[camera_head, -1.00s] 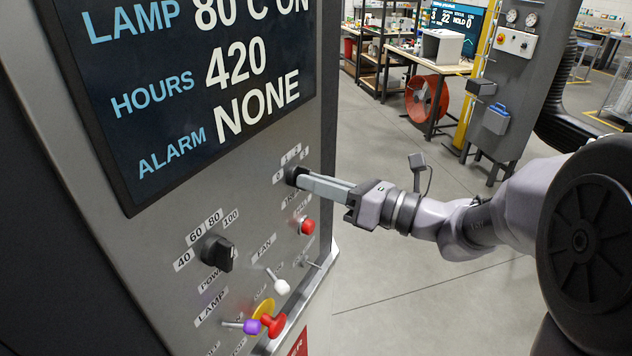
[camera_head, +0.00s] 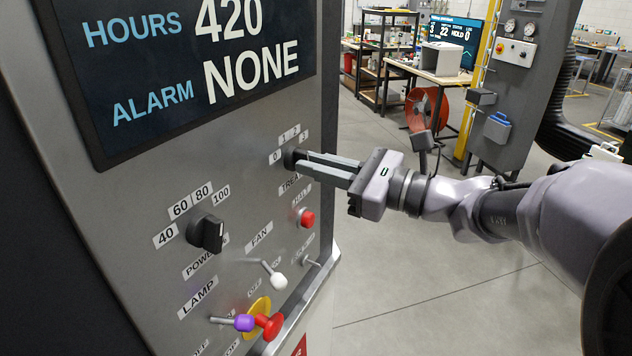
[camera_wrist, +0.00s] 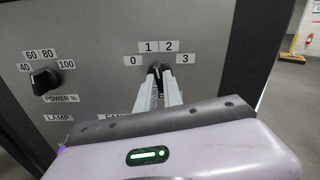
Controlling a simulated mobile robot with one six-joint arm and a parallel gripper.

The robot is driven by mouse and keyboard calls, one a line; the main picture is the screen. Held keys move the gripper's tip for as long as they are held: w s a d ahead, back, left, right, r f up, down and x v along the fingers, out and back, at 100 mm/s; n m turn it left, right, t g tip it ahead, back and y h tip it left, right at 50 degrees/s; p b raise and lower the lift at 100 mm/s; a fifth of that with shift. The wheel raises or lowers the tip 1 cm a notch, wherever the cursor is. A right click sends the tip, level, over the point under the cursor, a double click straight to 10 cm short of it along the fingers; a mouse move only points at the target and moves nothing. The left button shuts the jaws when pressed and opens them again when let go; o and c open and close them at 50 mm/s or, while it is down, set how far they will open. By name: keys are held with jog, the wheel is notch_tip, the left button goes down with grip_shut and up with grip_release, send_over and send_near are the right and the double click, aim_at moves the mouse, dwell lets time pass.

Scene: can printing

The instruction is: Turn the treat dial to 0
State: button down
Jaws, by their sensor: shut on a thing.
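The treat dial (camera_head: 290,158) is a small black knob on the grey machine panel, with labels 0, 1, 2 and 3 arched above it. My gripper (camera_head: 304,160) reaches in from the right and is shut on the dial. In the wrist view, the two pale fingers of my gripper (camera_wrist: 159,85) run up to either side of the black dial (camera_wrist: 156,67). The fingers hide much of the dial, so I cannot tell exactly which number it points to; 1 and 2 stand just above it.
The power knob (camera_head: 206,233) is left of the dial. The red button (camera_head: 306,217), white fan lever (camera_head: 276,279), purple lever (camera_head: 244,322) and red knob (camera_head: 269,325) stick out below. The display (camera_head: 190,70) is above. Open floor (camera_head: 430,240) lies to the right.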

jog(key=n+b, duration=0.9)
jog(key=b, duration=0.3)
jog(key=shift+n, duration=0.4)
jog(key=shift+b, duration=0.35)
jog(key=c, duration=1.5)
grip_release()
jog(key=shift+d, duration=0.1)
